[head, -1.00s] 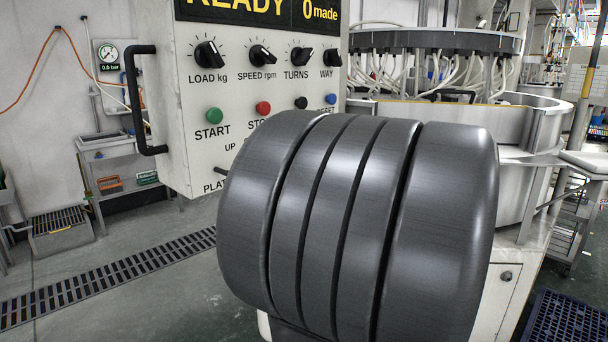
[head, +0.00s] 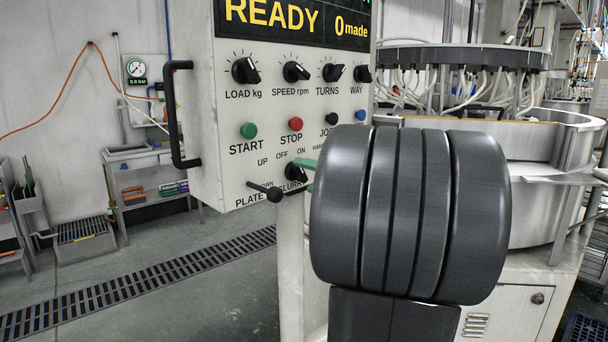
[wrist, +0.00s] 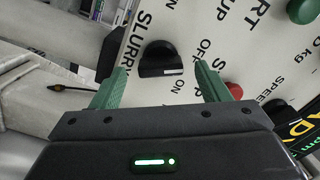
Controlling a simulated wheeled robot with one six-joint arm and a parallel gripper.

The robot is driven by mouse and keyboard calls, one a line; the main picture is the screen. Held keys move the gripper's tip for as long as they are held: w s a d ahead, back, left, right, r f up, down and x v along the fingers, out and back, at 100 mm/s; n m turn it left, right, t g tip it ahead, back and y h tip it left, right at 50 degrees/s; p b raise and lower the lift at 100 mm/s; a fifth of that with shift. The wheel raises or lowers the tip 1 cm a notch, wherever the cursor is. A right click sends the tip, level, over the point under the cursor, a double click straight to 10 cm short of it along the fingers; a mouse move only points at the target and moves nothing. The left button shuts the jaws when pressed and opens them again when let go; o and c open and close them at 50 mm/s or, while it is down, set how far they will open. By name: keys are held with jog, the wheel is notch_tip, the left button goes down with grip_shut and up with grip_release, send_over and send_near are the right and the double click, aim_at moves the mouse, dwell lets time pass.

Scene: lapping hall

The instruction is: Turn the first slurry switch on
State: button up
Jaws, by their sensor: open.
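The slurry switch is a black rotary knob (head: 292,172) low on the white control panel (head: 215,130), above the SLURRY label and partly hidden by my arm in the head view. The knob also shows in the wrist view (wrist: 160,58), with OFF and ON printed beside it. Which mark it points to is not clear. My gripper (wrist: 161,72) is open, its green fingers on either side of the knob in that view. In the head view the green fingertips of my gripper (head: 308,174) are close to the knob. Contact cannot be told.
A black platen lever (head: 272,193) sticks out just left of the switch. Green START (head: 249,130) and red STOP (head: 295,124) buttons and several black dials are above. A black handle (head: 173,115) is on the panel's left side. The round machine (head: 535,190) stands right.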

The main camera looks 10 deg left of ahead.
aim_at(297, 173)
jog(key=shift+x, duration=1.2)
jog(key=c, duration=1)
